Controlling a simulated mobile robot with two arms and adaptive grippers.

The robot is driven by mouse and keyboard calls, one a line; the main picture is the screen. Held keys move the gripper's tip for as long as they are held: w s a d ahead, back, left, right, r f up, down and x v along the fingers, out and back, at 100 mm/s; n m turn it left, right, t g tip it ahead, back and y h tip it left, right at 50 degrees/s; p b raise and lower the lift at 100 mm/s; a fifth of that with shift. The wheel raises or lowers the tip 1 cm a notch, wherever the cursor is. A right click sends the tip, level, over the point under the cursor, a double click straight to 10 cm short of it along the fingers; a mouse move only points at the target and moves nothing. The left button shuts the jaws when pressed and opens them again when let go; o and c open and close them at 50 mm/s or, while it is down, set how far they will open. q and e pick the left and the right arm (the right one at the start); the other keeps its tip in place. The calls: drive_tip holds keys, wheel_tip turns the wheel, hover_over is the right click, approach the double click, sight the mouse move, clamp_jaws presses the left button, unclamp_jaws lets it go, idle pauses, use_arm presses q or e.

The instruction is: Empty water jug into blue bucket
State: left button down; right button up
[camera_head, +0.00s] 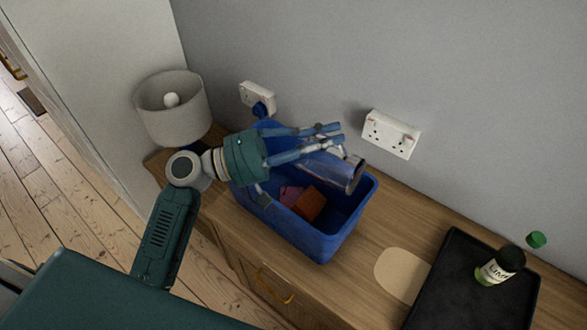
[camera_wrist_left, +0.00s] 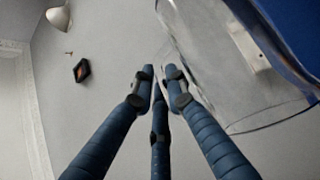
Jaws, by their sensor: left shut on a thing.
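A clear jug (camera_head: 343,174) lies tilted well over on its side above the blue bucket (camera_head: 318,247), with its dark-rimmed end toward the right. My left gripper (camera_head: 330,134) is shut on the jug, over the back part of the bucket. In the left wrist view the clear jug wall (camera_wrist_left: 225,60) fills the upper right, beside the fingers (camera_wrist_left: 160,82). I cannot tell whether water is in the jug. The bucket is box-shaped and stands on the wooden cabinet. My right gripper is not in view.
A lamp (camera_head: 172,105) stands left. A black tray (camera_head: 462,290) with a green-capped bottle (camera_head: 500,266) and a beige mat (camera_head: 400,274) are right. Wall sockets (camera_head: 391,134) are behind.

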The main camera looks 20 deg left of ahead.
use_arm(q)
drive_tip(key=shift+w+a+r+n+t+h+b, duration=0.2)
drive_tip(key=shift+a+r+n+t+h+b, duration=0.15)
drive_tip(key=shift+a+n+b, duration=0.25)
drive_tip(key=shift+a, duration=0.1)
